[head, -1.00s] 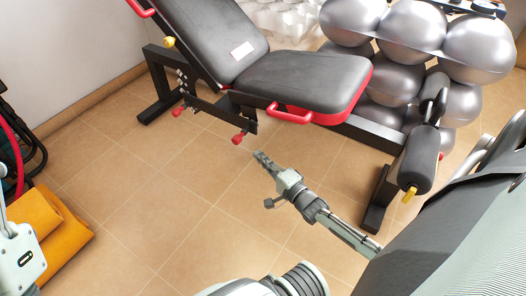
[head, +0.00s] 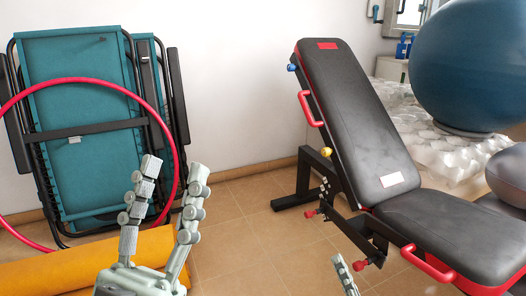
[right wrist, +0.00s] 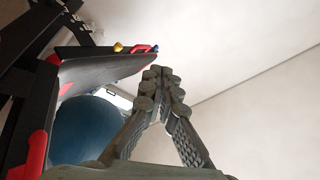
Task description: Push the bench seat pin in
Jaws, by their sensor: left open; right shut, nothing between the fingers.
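The black bench with red trim stands on the right in the head view, its seat (head: 455,228) low and its backrest (head: 355,110) raised. Two red knobs show on its frame: one below the seat's rear end (head: 361,265), one further left on the rear frame (head: 310,213). A yellow knob (head: 326,152) is behind the backrest. I cannot tell how far any pin is in. My right gripper (right wrist: 161,78) is shut and empty; its tip shows in the head view (head: 343,268), just left of the nearer red knob. My left gripper (head: 174,172) is open and empty, left of the bench.
Teal folded furniture (head: 85,110) leans on the wall at left, with a red hoop (head: 108,84) before it. A yellow-orange roll (head: 60,268) lies below. A big blue ball (head: 468,62) is behind the bench. Tiled floor (head: 235,235) is clear between roll and bench.

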